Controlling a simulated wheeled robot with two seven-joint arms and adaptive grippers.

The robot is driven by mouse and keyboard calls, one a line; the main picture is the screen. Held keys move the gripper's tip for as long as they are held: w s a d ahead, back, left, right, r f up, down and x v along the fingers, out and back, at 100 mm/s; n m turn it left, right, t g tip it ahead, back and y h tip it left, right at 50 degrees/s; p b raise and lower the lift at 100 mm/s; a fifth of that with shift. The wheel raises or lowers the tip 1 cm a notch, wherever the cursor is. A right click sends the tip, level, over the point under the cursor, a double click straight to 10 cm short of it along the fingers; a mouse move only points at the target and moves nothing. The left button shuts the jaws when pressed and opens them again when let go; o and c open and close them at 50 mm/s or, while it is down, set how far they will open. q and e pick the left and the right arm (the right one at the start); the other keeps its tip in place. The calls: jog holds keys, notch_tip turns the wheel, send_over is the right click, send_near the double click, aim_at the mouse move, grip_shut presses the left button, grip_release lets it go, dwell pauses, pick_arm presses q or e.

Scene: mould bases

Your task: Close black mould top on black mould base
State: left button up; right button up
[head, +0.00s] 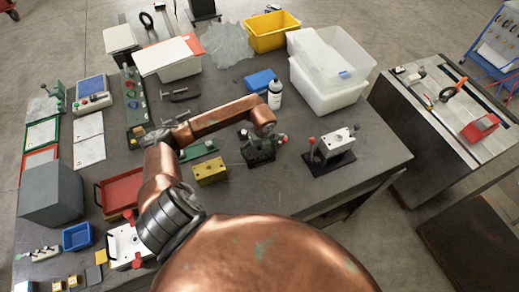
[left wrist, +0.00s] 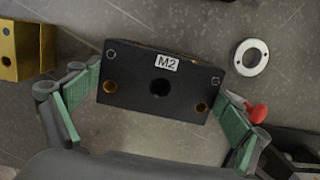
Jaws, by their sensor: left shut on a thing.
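In the left wrist view my left gripper (left wrist: 158,92) has its green finger pads on both ends of a black mould block (left wrist: 135,85) labelled "M2". Holes and brass-lined openings show on its face. In the head view the left gripper (head: 262,137) is at mid table under the copper arm, over a dark assembly (head: 260,155) with red knobs beside it. Arm and gripper partly hide this assembly, so I cannot tell mould base from held block there, or whether they touch. My right gripper is not in view.
A brass block (head: 210,172) lies left of the gripper. A clamp fixture with a pale block (head: 334,142) stands to the right. A metal ring (left wrist: 252,57) lies near the held block. A bottle (head: 275,96) and white bins (head: 325,97) stand behind.

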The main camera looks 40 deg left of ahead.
pick_arm(q)
jog(key=o, duration=1.7)
jog(key=shift+r, duration=0.1)
jog(key=shift+c, duration=0.2)
notch_tip(320, 180, up, 12)
jog(key=s+d, duration=0.1)
jog(key=shift+d, duration=0.3)
